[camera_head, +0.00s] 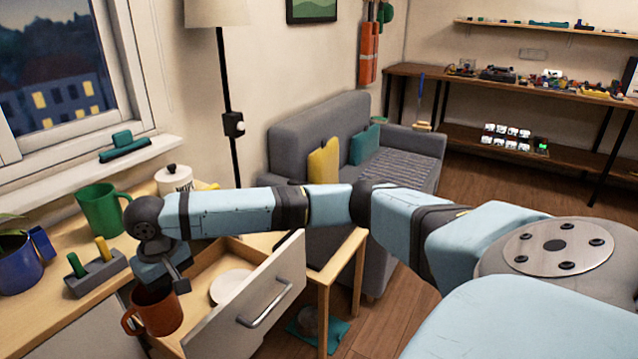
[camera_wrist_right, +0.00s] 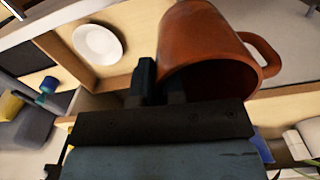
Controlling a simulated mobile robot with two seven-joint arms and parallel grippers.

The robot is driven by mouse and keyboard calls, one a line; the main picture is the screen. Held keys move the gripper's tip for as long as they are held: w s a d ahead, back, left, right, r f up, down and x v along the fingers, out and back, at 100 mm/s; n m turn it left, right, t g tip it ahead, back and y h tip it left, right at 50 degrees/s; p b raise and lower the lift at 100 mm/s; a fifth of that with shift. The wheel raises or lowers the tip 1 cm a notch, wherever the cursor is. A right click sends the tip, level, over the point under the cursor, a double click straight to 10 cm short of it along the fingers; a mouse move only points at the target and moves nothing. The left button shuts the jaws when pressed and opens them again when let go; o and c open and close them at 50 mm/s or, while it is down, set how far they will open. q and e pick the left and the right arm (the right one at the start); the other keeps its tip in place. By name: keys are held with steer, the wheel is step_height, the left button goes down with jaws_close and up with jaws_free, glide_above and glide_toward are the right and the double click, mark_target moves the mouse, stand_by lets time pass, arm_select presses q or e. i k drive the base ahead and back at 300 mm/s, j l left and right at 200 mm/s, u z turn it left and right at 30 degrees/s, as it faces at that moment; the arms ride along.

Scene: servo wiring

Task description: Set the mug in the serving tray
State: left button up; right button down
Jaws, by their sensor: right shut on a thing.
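A terracotta-brown mug (camera_head: 157,313) hangs from my right gripper (camera_head: 167,280) at the lower left of the head view, its handle to the left. The mug also shows large in the right wrist view (camera_wrist_right: 200,40), where the right gripper (camera_wrist_right: 162,84) is shut on its wall near the rim. The mug is held beside the open drawer, near the counter's front edge. I cannot pick out a serving tray in either view. My left gripper is not in view.
The open drawer (camera_head: 262,305) holds a white dish (camera_head: 231,286), also seen in the wrist view (camera_wrist_right: 98,44). On the counter are a green mug (camera_head: 101,212), a grey holder with pegs (camera_head: 95,274), a blue pot (camera_head: 19,265) and a white lidded jar (camera_head: 174,179).

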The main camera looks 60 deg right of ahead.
mark_target(309, 250)
steer(key=l+u, duration=0.1)
steer(key=l, duration=0.25)
steer(key=k+l, duration=0.15)
steer(key=l, duration=0.2)
steer(key=k+l+u, duration=0.15)
steer(key=l, duration=0.6)
steer(key=l+u, duration=0.15)
steer(key=l, duration=0.35)
steer(key=k+l+u, duration=0.15)
steer(key=l, duration=0.3)
steer(key=k+l+u, duration=0.1)
steer(key=l, duration=0.35)
steer(key=l+u, duration=0.2)
steer(key=l, duration=0.55)
steer(key=i+l+u, duration=0.1)
steer(key=l, duration=0.25)
steer(key=i+l, duration=0.3)
steer(key=l+u, duration=0.05)
